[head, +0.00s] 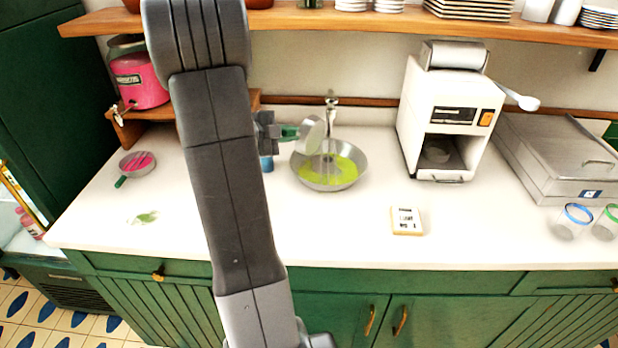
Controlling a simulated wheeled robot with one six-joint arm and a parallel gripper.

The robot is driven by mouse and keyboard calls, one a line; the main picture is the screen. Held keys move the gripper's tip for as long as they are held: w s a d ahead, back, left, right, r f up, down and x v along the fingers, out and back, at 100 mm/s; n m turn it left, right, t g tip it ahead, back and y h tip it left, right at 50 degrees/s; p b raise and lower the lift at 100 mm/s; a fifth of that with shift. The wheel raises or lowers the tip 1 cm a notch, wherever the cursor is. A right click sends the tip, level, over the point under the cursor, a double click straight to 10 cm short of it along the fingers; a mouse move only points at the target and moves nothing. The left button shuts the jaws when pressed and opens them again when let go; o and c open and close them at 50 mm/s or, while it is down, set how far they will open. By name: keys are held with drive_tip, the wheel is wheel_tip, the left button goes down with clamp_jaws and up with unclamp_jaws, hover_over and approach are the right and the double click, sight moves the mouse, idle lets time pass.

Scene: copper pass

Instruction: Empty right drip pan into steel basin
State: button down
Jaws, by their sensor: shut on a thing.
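My gripper (268,132) is shut on the green handle of a small steel drip pan (311,135). The pan is tipped on its side over the left part of the steel basin (362,171), apart from it. Yellow-green liquid (335,174) lies in the basin. I cannot tell whether liquid is still running from the pan. A second drip pan (122,159) with pink liquid and a green handle stands on the counter at the left, below the pink dispenser.
A pink dispenser (140,80) stands on a wooden stand at the left. A tap (331,101) rises behind the basin. A white machine (450,112) and a metal box (555,158) stand right. A small card (406,221) lies in front. A green-white smear (143,218) marks the left counter.

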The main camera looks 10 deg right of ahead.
drive_tip(key=shift+s+d+f+b, duration=0.2)
drive_tip(key=shift+s+d+b, duration=0.05)
drive_tip(key=shift+b, duration=0.2)
drive_tip(key=s+d+f+m+t+y+b, duration=0.3)
drive_tip(key=s+d+f+m+b, duration=0.1)
drive_tip(key=s+b, duration=0.4)
drive_tip(key=s+d+f+m+t+y+b, duration=0.3)
drive_tip(key=s+d+f+m+b, duration=0.2)
drive_tip(key=s+d+b, duration=0.3)
drive_tip(key=shift+d+m+t+b, duration=0.3)
drive_tip(key=shift+d+m, duration=0.25)
drive_tip(key=shift+m, duration=0.05)
